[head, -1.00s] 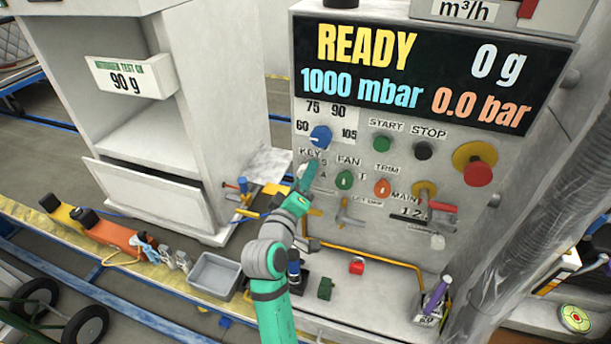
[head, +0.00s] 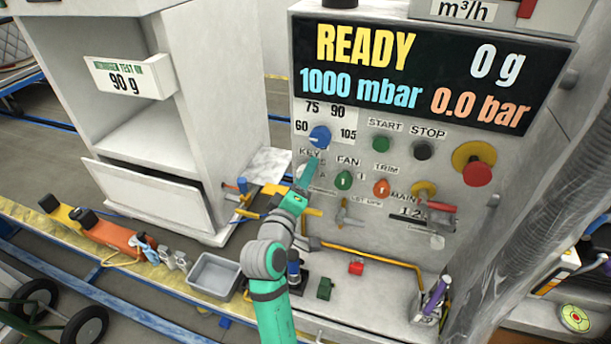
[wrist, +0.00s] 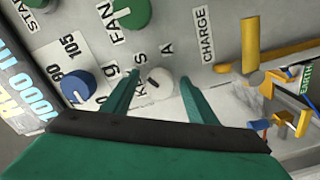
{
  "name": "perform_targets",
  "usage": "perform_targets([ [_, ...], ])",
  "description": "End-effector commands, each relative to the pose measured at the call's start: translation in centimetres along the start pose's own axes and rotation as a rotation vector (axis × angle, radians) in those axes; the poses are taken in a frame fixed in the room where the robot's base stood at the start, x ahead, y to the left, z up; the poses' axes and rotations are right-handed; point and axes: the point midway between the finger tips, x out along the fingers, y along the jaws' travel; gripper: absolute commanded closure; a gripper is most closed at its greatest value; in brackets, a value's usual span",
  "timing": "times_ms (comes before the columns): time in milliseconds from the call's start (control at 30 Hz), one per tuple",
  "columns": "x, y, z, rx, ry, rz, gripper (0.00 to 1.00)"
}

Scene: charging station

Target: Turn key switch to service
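The key switch (wrist: 158,82) is a round white knob with a small dark mark, on the grey panel under a KEY label. In the wrist view it sits between the two teal fingers of my gripper (wrist: 159,77). The fingers are open, one on each side of the knob, with gaps visible on both sides. I cannot tell how deep the tips reach around it. Letters S and A are printed near the knob. In the head view my gripper (head: 309,170) is at the panel below the blue dial and hides most of the switch.
The blue dial (head: 320,137) is just above, with the green FAN knob (head: 344,180) and orange TRIM knob (head: 381,188) to the right. Yellow pipes and a valve handle (head: 345,214) are below. A grey bin (head: 214,274) stands left of my arm.

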Motion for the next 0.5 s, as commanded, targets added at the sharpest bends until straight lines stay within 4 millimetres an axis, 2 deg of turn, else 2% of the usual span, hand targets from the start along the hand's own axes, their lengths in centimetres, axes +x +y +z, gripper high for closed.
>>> perform_targets([
  [267, -0.6, 0.0, 0.0, 0.000, 0.001, 0.000, 0.47],
  [367, -1.8, 0.0, 0.0, 0.001, 0.002, 0.000, 0.47],
  [500, -4.4, -0.1, 0.0, 0.000, 0.002, -0.002, 0.47],
])
